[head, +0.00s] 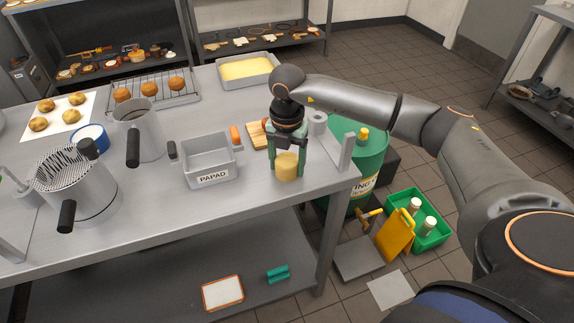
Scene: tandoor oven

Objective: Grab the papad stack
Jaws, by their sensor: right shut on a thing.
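The papad stack (287,168) is a short, pale yellow round stack near the right end of the steel table. My right gripper (287,167) points down over it, with its green fingers on either side, shut on the stack. I cannot tell whether the stack touches the table top. A grey metal bin labelled PAPAD (210,160) stands to the left of the stack. My left gripper is not in view.
A wooden board (257,135) and a grey roll (317,124) are close behind my right gripper. Metal pots (75,185) stand at the left. An upright metal plate (346,152) marks the table's right end. A green drum (370,160) stands beyond.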

